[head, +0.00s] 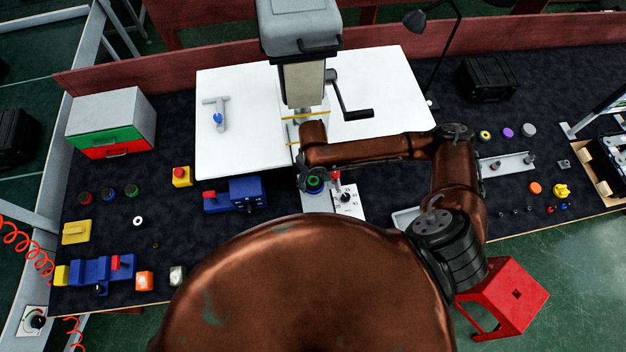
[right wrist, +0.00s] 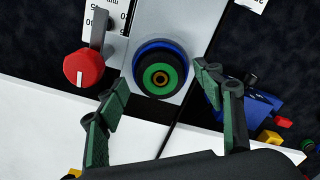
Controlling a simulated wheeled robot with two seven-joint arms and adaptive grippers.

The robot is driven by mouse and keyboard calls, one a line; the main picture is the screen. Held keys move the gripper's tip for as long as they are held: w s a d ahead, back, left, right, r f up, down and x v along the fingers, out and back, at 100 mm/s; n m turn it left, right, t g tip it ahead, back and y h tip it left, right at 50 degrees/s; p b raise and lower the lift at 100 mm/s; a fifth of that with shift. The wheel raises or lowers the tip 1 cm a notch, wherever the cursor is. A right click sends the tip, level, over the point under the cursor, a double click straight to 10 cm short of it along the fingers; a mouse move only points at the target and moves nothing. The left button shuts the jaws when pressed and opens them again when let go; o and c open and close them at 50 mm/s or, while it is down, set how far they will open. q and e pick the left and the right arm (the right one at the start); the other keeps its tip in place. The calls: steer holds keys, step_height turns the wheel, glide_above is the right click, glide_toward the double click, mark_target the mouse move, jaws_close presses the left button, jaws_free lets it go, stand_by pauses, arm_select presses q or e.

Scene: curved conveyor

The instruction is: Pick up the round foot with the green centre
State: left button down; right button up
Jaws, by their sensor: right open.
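The round foot (right wrist: 160,76) has a green ring at its centre with a small orange-brown middle, and a dark and blue rim. It lies on a light grey plate (right wrist: 178,20). In the head view the foot (head: 315,184) shows beneath the end of my right arm. My right gripper (right wrist: 158,86) is open. Its green-padded fingers stand on either side of the foot in the right wrist view, apart from it, with nothing between them that I can see held. My left gripper is not in view.
A red knob (right wrist: 83,68) on a lever stands close left of the foot in the wrist view. A blue block (head: 246,192) lies left of the foot, and a white dial plate (head: 349,203) right of it. The grey press (head: 300,30) rises behind.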

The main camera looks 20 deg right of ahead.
steer(key=shift+s, duration=0.25)
steer(key=shift+w, duration=0.25)
steer(key=c, duration=0.4)
steer(key=shift+s, duration=0.15)
steer(key=c, duration=0.8)
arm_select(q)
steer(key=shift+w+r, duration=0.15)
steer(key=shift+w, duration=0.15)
arm_select(e)
steer(key=shift+r, duration=0.1)
steer(key=shift+c, duration=0.2)
